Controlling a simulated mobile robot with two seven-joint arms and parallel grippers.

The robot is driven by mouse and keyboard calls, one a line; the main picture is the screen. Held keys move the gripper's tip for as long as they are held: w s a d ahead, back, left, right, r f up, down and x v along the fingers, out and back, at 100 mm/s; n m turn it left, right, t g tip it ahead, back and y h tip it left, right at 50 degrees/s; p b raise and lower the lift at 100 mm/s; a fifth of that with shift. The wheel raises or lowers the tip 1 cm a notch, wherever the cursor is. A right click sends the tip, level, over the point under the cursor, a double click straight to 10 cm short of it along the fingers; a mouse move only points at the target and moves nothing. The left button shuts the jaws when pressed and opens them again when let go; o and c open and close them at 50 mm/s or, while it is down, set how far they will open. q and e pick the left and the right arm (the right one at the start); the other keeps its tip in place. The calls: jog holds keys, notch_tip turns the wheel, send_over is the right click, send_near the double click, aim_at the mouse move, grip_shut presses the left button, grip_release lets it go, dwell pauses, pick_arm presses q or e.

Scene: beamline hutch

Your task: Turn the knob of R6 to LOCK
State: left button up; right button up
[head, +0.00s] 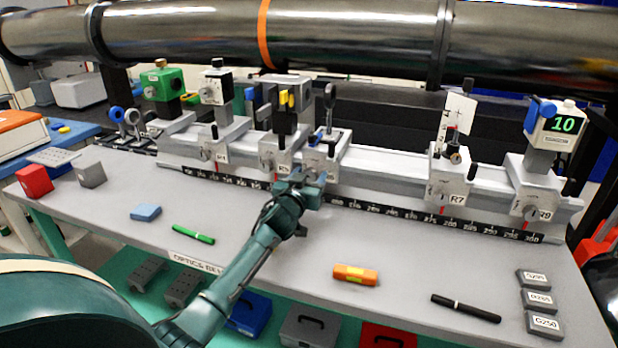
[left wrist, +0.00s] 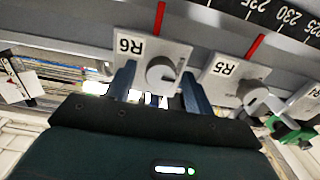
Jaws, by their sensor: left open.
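The R6 carrier (head: 322,152) sits on the rail in the middle of the head view, just right of the R5 carrier (head: 274,160). My left gripper (head: 311,181) is at its front face and hides the knob there. In the left wrist view, the picture is upside down and the R6 label (left wrist: 131,46) is readable. The round grey R6 knob (left wrist: 160,72) lies between the two open fingers of my left gripper (left wrist: 157,80), with a gap visible on each side. The knob's position marks are too small to read. My right gripper is not in view.
The R5 knob (left wrist: 250,93) is close beside one finger in the left wrist view. The R7 carrier (head: 450,178) stands farther right on the rail.

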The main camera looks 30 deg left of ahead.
pick_arm(q)
jog(key=shift+c, duration=0.2)
jog(key=c, duration=0.9)
jog(key=shift+c, duration=0.2)
jog(key=shift+m, duration=0.4)
jog(key=m, duration=0.3)
jog(key=shift+p, duration=0.3)
jog(key=m, duration=0.5)
jog(key=shift+d, duration=0.1)
jog(key=m, duration=0.4)
jog(key=shift+f+m+p, duration=0.1)
jog(key=shift+m+p, duration=0.25)
jog(key=shift+m, duration=0.05)
jog(key=shift+f+m, duration=0.1)
jog(key=shift+m, duration=2.2)
